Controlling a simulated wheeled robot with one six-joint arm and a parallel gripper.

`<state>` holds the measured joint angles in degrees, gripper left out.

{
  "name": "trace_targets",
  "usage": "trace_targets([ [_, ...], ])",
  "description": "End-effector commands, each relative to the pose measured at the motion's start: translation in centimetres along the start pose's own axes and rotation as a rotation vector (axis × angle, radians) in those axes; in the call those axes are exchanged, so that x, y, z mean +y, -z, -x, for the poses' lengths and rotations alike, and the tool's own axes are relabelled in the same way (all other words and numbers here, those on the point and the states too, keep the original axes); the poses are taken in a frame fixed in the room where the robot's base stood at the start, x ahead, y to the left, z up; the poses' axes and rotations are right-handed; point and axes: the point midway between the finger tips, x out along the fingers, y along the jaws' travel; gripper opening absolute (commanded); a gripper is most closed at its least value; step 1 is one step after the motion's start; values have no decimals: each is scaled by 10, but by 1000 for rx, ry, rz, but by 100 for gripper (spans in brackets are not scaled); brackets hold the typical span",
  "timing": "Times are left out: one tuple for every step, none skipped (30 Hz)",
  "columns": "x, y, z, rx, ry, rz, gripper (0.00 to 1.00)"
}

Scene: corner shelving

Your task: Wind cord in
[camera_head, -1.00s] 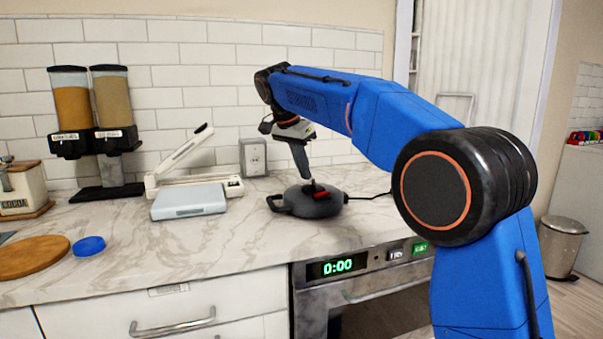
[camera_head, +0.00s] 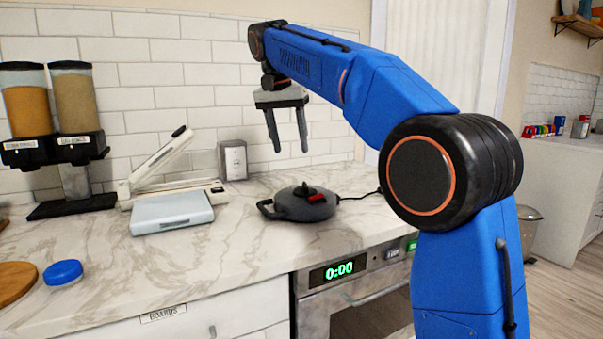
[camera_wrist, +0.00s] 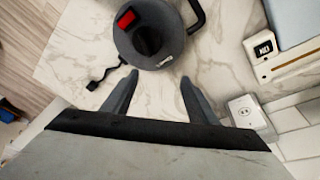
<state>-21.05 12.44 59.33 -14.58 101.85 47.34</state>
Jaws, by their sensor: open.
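The dark grey round cord reel (camera_head: 304,205) sits on the marble counter, with a loop handle on its left, a black knob on top and a red button. It also shows in the wrist view (camera_wrist: 165,45). Its black cord (camera_head: 358,197) runs out to the right; in the wrist view a short stretch of cord (camera_wrist: 108,73) ends in a small black plug (camera_wrist: 92,86). My gripper (camera_head: 289,150) is open and empty above the reel, fingers pointing down and apart from it. Both fingers (camera_wrist: 158,78) show in the wrist view.
A grey socket box (camera_head: 233,160) stands by the tiled wall. A white hinged appliance (camera_head: 160,170) with a grey-blue slab (camera_head: 172,213) is to the left. Two dispensers (camera_head: 50,110), a blue lid (camera_head: 62,272) and a wooden board (camera_head: 14,282) are farther left. The counter's front middle is clear.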

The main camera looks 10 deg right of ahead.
Motion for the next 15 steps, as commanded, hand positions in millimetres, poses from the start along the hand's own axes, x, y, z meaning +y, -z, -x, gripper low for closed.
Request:
trace_targets([
  [7, 4, 0, -23, 14, 71, 53],
  [10, 5, -1, -36, 23, 120, 53],
  [14, 6, 0, -54, 37, 186, 53],
  [17, 7, 0, -67, 49, 236, 53],
  [20, 9, 0, -78, 61, 285, 53],
  [24, 10, 1, -91, 80, 351, 53],
  [27, 11, 1, -100, 95, 401, 53],
  [30, 12, 2, -109, 110, 451, 53],
  [34, 14, 3, -120, 132, 517, 53],
  [37, 15, 3, -126, 148, 567, 53],
  [40, 16, 4, -131, 166, 618, 53],
  [44, 17, 5, -137, 190, 684, 53],
  [47, 18, 6, -139, 208, 733, 53],
  [49, 19, 7, -141, 228, 784, 53],
  [54, 21, 9, -143, 254, 850, 53],
])
